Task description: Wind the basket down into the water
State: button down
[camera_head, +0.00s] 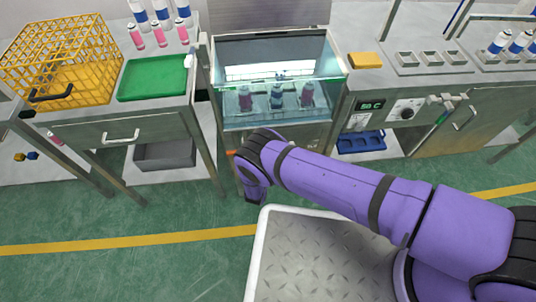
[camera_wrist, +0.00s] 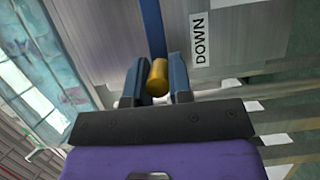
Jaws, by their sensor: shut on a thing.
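The glass-walled water tank (camera_head: 232,76) stands at the middle of the head view, and part of it shows at the left of the wrist view (camera_wrist: 35,85). Pink and blue cans (camera_head: 277,97) stand inside it; I cannot clearly make out the basket around them or the water level. In the wrist view my gripper (camera_wrist: 158,88) is shut on a brass-coloured knob (camera_wrist: 157,74), with one finger on each side. A blue bar (camera_wrist: 151,25) runs up behind the knob. A white DOWN label (camera_wrist: 200,38) is right of it. In the head view my arm hides the gripper and knob.
A yellow wire crate (camera_head: 62,60) and a green tray (camera_head: 153,78) are on the left bench. On the right are a yellow block (camera_head: 365,60), a control panel reading about 50 C (camera_head: 371,105) and a blue tray (camera_head: 361,141) below. The floor in front is clear.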

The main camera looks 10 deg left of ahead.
jog(key=shift+w+d+f, duration=0.1)
jog(key=shift+d+f, duration=0.2)
jog(key=shift+d, duration=0.15)
jog(key=c, duration=1)
grip_release()
jog(key=shift+c, duration=0.2)
jog(key=shift+a, duration=0.15)
